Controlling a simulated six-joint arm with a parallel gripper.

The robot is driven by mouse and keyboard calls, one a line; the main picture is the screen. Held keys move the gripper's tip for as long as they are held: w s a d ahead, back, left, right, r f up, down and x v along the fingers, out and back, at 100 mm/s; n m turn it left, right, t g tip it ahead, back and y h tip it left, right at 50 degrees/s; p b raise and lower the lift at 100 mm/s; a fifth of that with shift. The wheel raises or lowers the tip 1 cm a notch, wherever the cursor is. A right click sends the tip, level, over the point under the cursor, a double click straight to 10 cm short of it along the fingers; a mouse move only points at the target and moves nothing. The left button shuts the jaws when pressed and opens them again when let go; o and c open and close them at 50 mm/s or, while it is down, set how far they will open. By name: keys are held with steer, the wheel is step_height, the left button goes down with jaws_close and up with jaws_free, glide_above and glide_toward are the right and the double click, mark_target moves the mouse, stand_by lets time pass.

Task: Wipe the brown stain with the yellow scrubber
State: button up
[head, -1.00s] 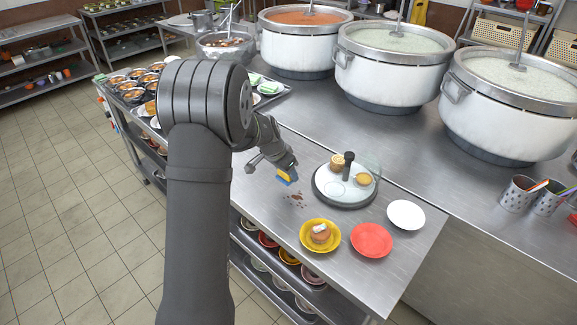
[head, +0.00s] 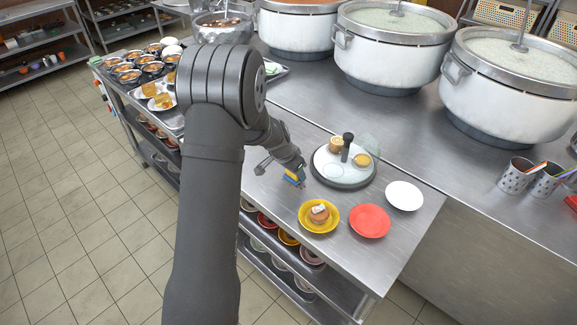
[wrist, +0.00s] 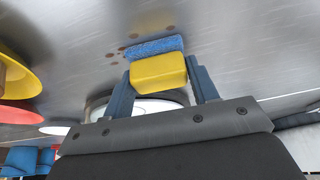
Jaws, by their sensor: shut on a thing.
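The yellow scrubber (wrist: 158,72) has a blue pad (wrist: 152,47) on its far side. My gripper (head: 293,178) is shut on it, with one blue finger on each side in the wrist view (wrist: 160,82). The scrubber also shows as a small yellow and blue block in the head view (head: 292,180). The brown stain (wrist: 121,49) is several small spots on the steel tabletop, around the left and far edges of the pad in the wrist view. The pad hides part of that area. I cannot tell whether the pad touches the table. In the head view my gripper covers the stain.
A round board (head: 330,176) with food and a black knob stands just right of my gripper. A yellow plate (head: 305,222) with a bun, a red plate (head: 370,221) and a white plate (head: 404,195) lie toward the front edge. Large pots (head: 390,55) stand behind.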

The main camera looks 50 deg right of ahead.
steer(key=shift+s, duration=3.2)
steer(key=shift+w, duration=5.15)
steer(key=shift+d, duration=0.3)
steer(key=shift+s+d, duration=0.15)
steer(key=shift+s, duration=4.75)
steer(key=shift+w, duration=5)
step_height(320, 180, up, 8)
steer(key=shift+s, duration=0.1)
